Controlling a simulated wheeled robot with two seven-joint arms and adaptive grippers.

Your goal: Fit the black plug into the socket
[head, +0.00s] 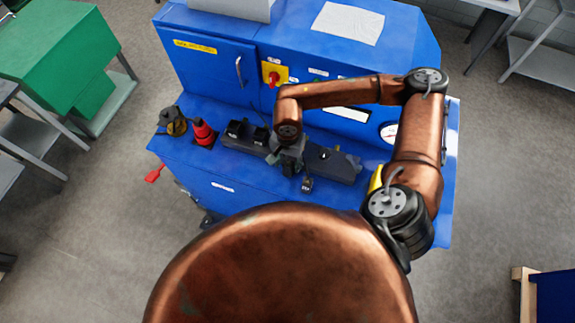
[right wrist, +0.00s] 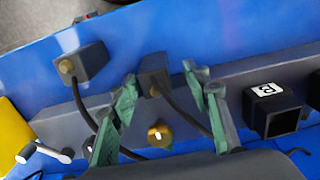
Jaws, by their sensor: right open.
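My right gripper (head: 288,167) is over the front of the blue bench, by a long grey block. In the right wrist view its two green fingers (right wrist: 165,88) are apart, with a dark plug (right wrist: 153,72) and its cable showing between them; gaps show on both sides. A second dark plug (right wrist: 80,62) with a brass end and cable lies to the left; it also shows in the head view (head: 307,185). I cannot tell which is the task's black plug. My left gripper is not in view.
The grey block (head: 344,168) runs along the bench, with black sockets (head: 240,129) at its left. A brass knob (right wrist: 159,134) is on it. A red cone-shaped thing (head: 203,132) stands farther left, and a yellow thing (head: 376,178) at right. The blue cabinet (head: 215,62) rises behind.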

